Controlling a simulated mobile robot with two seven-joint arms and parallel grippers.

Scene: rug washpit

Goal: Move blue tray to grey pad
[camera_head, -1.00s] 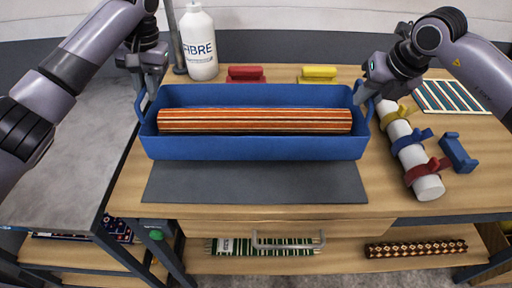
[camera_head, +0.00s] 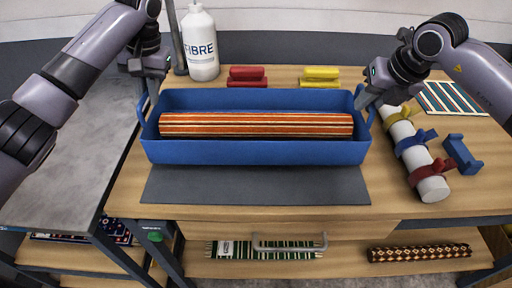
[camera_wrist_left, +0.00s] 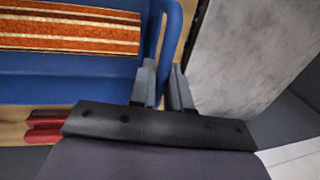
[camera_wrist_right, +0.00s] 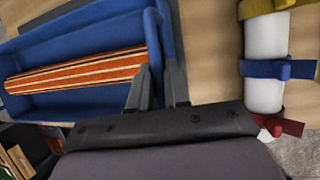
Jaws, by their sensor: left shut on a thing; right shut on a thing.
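The blue tray (camera_head: 255,151) holds a rolled orange striped rug (camera_head: 255,125). It sits level behind the grey pad (camera_head: 255,187), its front wall bordering or covering the pad's back part. I cannot tell whether it touches the worktop. My left gripper (camera_head: 152,92) is shut on the tray's left end handle, which shows between its fingers in the left wrist view (camera_wrist_left: 165,35). My right gripper (camera_head: 362,100) is shut on the right end handle, seen in the right wrist view (camera_wrist_right: 170,42). The front part of the pad is bare.
A white FIBRE bottle (camera_head: 200,45), a red block (camera_head: 247,76) and a yellow block (camera_head: 320,76) stand behind the tray. A white roll with coloured clamps (camera_head: 414,155) and a loose blue clamp (camera_head: 462,155) lie to the right. A drawer handle (camera_head: 290,245) is below the front edge.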

